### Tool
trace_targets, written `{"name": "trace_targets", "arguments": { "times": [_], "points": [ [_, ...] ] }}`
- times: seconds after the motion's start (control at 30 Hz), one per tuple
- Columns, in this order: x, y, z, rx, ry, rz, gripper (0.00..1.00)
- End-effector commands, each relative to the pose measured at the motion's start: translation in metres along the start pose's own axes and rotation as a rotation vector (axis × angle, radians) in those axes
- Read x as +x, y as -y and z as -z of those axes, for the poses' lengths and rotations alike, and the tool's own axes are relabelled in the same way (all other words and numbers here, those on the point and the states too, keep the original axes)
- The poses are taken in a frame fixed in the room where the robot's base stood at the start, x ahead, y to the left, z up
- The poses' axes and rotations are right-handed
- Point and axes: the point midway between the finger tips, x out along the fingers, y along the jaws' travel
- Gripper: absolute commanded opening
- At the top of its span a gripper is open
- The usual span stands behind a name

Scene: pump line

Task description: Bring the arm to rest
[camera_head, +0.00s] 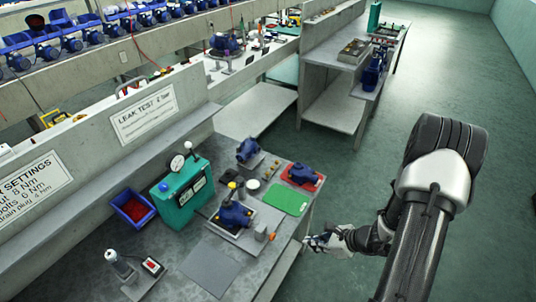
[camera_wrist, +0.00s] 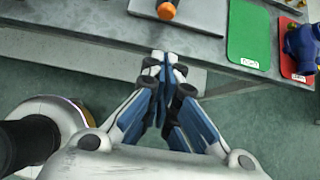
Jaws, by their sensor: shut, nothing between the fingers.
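My gripper (camera_head: 312,241) hangs off the right edge of the near bench in the head view, over the floor side. In the wrist view my gripper (camera_wrist: 163,62) has its blue-and-white fingers drawn together, with nothing between them. The fingertips appear over the bench's front edge from above; I cannot tell the height. My arm (camera_head: 420,220) comes in from the lower right of the head view and is bent at a large dark joint.
The bench (camera_head: 210,267) holds a green tester (camera_head: 184,190), a blue pump (camera_head: 234,215) on a plate, a green mat (camera_head: 287,198), a red mat (camera_head: 303,177) with another pump, and a blue bin (camera_head: 133,207). Open floor (camera_head: 440,70) lies right of the benches.

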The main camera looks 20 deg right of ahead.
Motion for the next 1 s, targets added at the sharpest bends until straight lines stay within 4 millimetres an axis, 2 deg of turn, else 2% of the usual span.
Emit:
{"name": "trace_targets", "arguments": {
  "times": [0.07,0.17,0.27,0.37,0.4,0.5,0.6,0.7,0.83,1.0],
  "points": [
    [0.0,0.0,-0.001,-0.002,0.0,0.0,0.0],
    [-0.004,0.0,-0.013,-0.047,0.003,-0.01,0.0],
    [-0.015,-0.004,-0.045,-0.175,0.009,-0.041,0.0],
    [-0.033,-0.018,-0.093,-0.381,0.013,-0.095,0.0],
    [-0.041,-0.027,-0.113,-0.476,0.013,-0.122,0.0],
    [-0.062,-0.054,-0.156,-0.71,0.009,-0.187,0.0],
    [-0.084,-0.084,-0.191,-0.941,-0.005,-0.251,0.0],
    [-0.108,-0.116,-0.215,-1.169,-0.028,-0.31,0.0],
    [-0.14,-0.155,-0.236,-1.46,-0.073,-0.376,0.0],
    [-0.183,-0.196,-0.245,-1.828,-0.166,-0.439,0.0]
  ]
}}
